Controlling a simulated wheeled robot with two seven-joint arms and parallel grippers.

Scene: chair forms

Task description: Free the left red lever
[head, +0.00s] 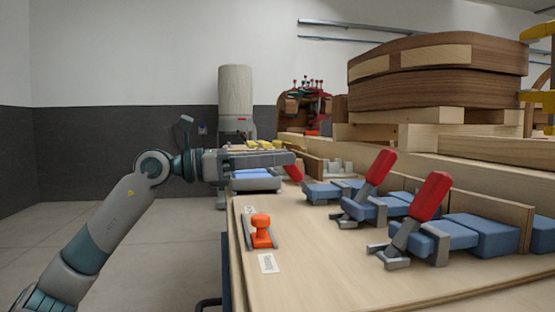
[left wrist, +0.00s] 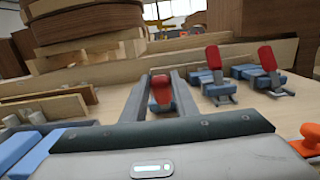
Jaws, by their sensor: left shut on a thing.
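The left red lever (head: 293,173) is the farthest of three red-handled clamps on the wooden bench and leans toward the left in the head view. My left gripper (head: 291,158) reaches in from the left and is shut on this lever's red handle. In the left wrist view the red handle (left wrist: 161,84) sits between the two grey fingers. The blue clamp body (head: 325,190) lies to the right of the lever. The other two red levers, the middle one (head: 380,167) and the near one (head: 429,197), stand up, tilted to the right. My right gripper is not in view.
An orange knob (head: 261,232) stands on the bench's near left part, with a white label (head: 267,263) beside it. Stacked curved brown wood forms (head: 435,90) rise behind the clamps. The bench's front left surface is mostly clear.

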